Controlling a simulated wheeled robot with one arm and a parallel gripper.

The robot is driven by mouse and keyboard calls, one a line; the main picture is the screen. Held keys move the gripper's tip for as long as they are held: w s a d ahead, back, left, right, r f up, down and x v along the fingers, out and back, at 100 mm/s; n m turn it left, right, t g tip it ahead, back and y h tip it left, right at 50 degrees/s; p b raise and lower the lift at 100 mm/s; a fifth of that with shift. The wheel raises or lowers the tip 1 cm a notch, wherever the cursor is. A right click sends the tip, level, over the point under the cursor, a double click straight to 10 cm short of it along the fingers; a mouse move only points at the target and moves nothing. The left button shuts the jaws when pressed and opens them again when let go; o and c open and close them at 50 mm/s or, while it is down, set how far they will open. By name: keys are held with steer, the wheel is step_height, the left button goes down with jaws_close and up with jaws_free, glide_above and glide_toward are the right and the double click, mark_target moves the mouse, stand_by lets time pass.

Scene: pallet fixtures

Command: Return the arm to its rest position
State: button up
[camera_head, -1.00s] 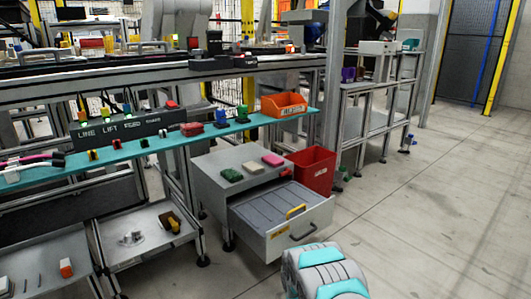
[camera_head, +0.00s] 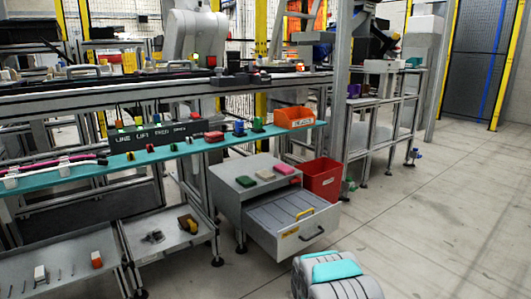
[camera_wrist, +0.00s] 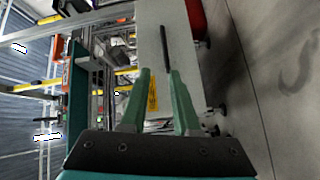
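My gripper (camera_wrist: 162,75) shows in the wrist view with two green fingers apart and nothing between them. Beyond the fingertips is a pale drawer front with a dark bar handle (camera_wrist: 164,48) and a yellow label; the fingers look clear of the handle, though the exact distance is hard to tell. In the head view, a grey and teal part of my arm (camera_head: 338,280) shows at the bottom edge, in front of the drawer. The gripper itself is out of the head view.
The grey cabinet's drawer (camera_head: 295,240) stands open, with a yellow-handled item inside. A red bin (camera_head: 323,181) stands beside it. A teal shelf (camera_head: 85,172) with small parts and an orange bin (camera_head: 295,117) runs along the bench. The floor (camera_head: 440,215) at right is clear.

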steer(key=s+a+r+m+g+y+p, duration=0.1)
steer(key=s+r+m+g+p, duration=0.1)
steer(key=s+r+m+g, duration=0.45)
steer(key=s+a+r+m+g+y+p, duration=0.1)
steer(key=s+r+g+p, duration=0.2)
steer(key=s+r, duration=0.5)
steer(key=s+r+m+g+p, duration=0.1)
steer(key=s+r, duration=0.5)
steer(key=s, duration=0.8)
steer(key=s+a+r+m+g+p, duration=0.1)
steer(key=s+r+g, duration=0.4)
steer(key=s, duration=0.9)
steer(key=s+r+m+g+y+p, duration=0.1)
steer(key=s+r, duration=0.6)
steer(key=s, duration=0.7)
steer(key=m+g+p, duration=0.1)
steer(key=m+g, duration=0.1)
steer(key=g, duration=0.1)
steer(key=shift+s+a+r+m+p, duration=0.25)
steer(key=shift+s+r+m+p, duration=0.05)
steer(key=shift+r+m+p, duration=0.05)
steer(key=shift+o, duration=0.2)
